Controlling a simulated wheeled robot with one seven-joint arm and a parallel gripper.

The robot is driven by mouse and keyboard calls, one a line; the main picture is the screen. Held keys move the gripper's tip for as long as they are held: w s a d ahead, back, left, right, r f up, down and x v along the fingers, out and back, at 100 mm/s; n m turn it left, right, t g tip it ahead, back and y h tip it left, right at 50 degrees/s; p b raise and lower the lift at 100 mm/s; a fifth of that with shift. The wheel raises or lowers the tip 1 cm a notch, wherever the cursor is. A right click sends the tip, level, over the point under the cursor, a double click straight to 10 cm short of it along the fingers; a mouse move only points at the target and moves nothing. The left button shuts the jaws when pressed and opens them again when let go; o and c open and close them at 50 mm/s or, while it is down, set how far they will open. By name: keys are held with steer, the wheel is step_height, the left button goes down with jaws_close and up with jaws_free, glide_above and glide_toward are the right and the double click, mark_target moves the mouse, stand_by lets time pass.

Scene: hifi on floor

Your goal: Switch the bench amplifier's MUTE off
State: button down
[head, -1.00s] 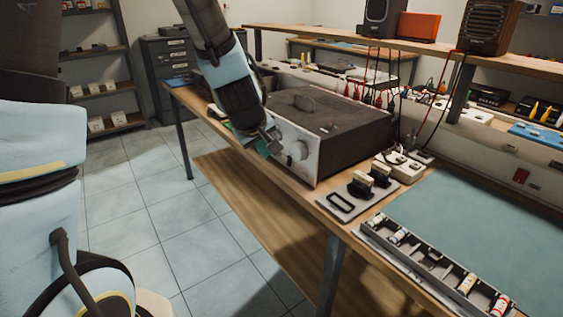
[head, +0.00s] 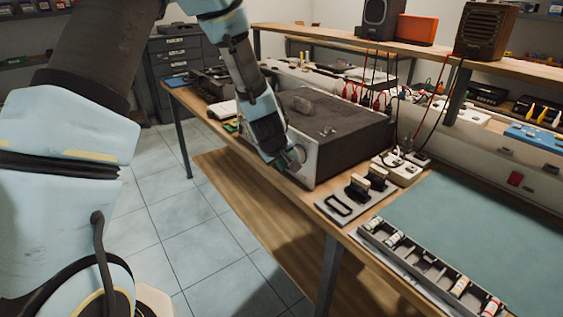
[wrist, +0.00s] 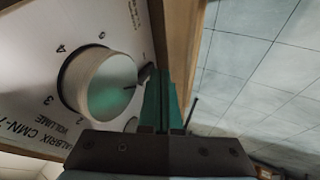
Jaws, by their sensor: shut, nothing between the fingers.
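The bench amplifier (head: 335,130) is a dark box with a pale front panel, standing near the bench's front edge. In the wrist view its panel (wrist: 30,95) carries a large round VOLUME knob (wrist: 108,84) with numbers around it. A small dark lever (wrist: 145,74) sticks out beside the knob; its label and position are not readable. My gripper (head: 290,160) is at the front panel in the head view and hides part of it. In the wrist view its teal fingers (wrist: 163,95) are shut and empty, with their tips close to the lever. I cannot tell whether they touch it.
A plate with black blocks (head: 347,204), a white power strip (head: 400,170) and a parts tray (head: 430,265) lie to the amplifier's right. A shelf (head: 350,40) with speakers runs behind. The floor (head: 190,230) in front is clear.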

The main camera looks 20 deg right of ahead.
steer(key=shift+f, duration=0.1)
steer(key=b, duration=0.3)
steer(key=shift+d+f+h, duration=0.1)
steer(key=shift+f+h, duration=0.2)
steer(key=shift+f, duration=0.05)
steer(key=shift+r+p, duration=0.4)
steer(key=shift+p, duration=0.1)
steer(key=shift+r, duration=0.1)
steer(key=shift+r+p, duration=0.65)
steer(key=shift+r, duration=0.1)
